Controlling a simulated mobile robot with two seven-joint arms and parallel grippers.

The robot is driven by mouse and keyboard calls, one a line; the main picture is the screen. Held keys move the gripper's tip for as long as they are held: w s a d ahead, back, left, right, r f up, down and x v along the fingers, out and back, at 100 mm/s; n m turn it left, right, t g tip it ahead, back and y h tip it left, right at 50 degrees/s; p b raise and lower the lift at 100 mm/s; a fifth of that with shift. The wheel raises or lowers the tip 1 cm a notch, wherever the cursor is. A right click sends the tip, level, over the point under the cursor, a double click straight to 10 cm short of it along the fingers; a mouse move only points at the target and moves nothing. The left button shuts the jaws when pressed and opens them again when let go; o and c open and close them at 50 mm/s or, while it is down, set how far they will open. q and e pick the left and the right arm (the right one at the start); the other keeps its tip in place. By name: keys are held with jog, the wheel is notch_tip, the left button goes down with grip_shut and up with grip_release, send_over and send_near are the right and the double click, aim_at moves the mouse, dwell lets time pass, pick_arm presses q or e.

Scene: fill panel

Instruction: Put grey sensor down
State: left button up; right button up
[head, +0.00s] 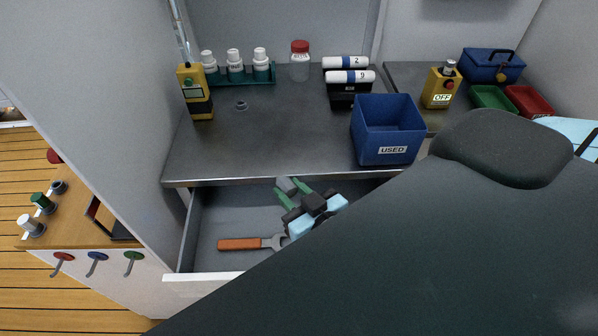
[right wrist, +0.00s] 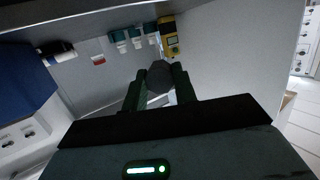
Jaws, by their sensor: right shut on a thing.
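My right gripper (head: 293,191) has green fingers and is shut on a small grey block-like thing, the grey sensor (head: 286,185). In the head view it shows over the open grey drawer (head: 222,215), just in front of the worktop's front edge. I cannot tell how high it is above the drawer floor. In the right wrist view the sensor (right wrist: 159,75) is a dark rounded shape between the two fingers (right wrist: 160,88). My left gripper is not in view.
A wrench with an orange handle (head: 238,244) lies in the drawer. The worktop (head: 270,135) has a clear middle, with a small ring (head: 241,105), a yellow device (head: 194,92), racked bottles (head: 235,68) and a blue USED bin (head: 388,130). My dark arm hides the lower right.

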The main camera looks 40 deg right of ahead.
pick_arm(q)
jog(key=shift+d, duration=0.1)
